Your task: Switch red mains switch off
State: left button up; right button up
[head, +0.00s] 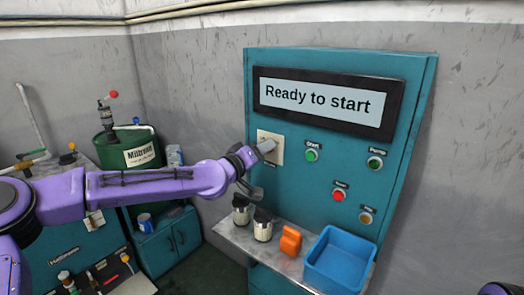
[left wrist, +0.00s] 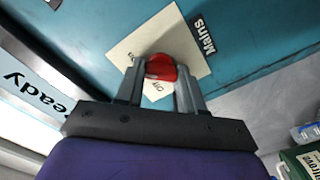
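The red mains switch (left wrist: 161,67) sits on a cream plate (left wrist: 133,47) beside a "Mains" label in the left wrist view. An "On" marking shows on the plate near the switch. My left gripper (left wrist: 161,76) has one finger on each side of the red switch, close to or touching it; I cannot tell whether the fingers press on it. In the head view the left gripper (head: 262,170) is at the cream plate (head: 270,146) on the teal panel (head: 235,62), and it hides the switch. My right gripper is not in view.
The panel display (head: 325,100) reads "Ready to start". A green start button (head: 312,155), a red button (head: 338,195) and other buttons are to the right. Below, the ledge holds two jars (head: 262,226), an orange object (head: 291,240) and a blue bin (head: 340,262).

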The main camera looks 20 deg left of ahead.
pick_arm(q)
jog(key=c, duration=0.4)
jog(key=shift+o, duration=0.2)
jog(key=shift+f, duration=0.1)
jog(key=shift+f+n+b, duration=0.15)
jog(key=shift+n+b, duration=2.3)
jog(key=shift+n, duration=2.05)
jog(key=shift+f+n+b, duration=0.1)
jog(key=shift+n+b, duration=2.35)
jog(key=shift+n, duration=2.05)
